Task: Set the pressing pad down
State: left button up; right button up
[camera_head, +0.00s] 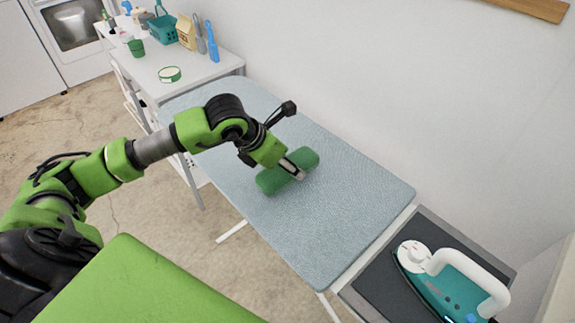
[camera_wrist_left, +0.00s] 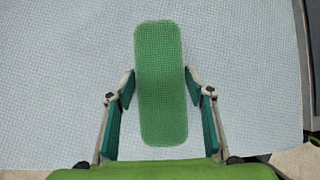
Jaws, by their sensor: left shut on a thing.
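The pressing pad (camera_head: 303,160) is a green rounded bolster over the light blue ironing board (camera_head: 350,208). It also shows in the left wrist view (camera_wrist_left: 161,80), lengthwise between the fingers. My left gripper (camera_head: 296,170) is shut on the pad, with a fingertip against each long side. In the left wrist view the left gripper (camera_wrist_left: 159,84) holds it near its middle. The pad is at or very close to the board's surface; I cannot tell if it touches. My right gripper is not in view.
A teal and white iron (camera_head: 450,285) stands on a dark rest (camera_head: 385,280) past the board's right end. A white table (camera_head: 190,75) at the back left holds a basket (camera_head: 162,28), bottles and a green tin (camera_head: 169,74). The board is clear around the pad.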

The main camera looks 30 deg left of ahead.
pick_arm(q)
jog(key=shift+f, duration=0.65)
jog(key=o, duration=1.4)
jog(key=shift+c, duration=0.2)
jog(key=b+v, duration=0.1)
jog(key=v, duration=1.1)
jog(key=shift+s, duration=0.1)
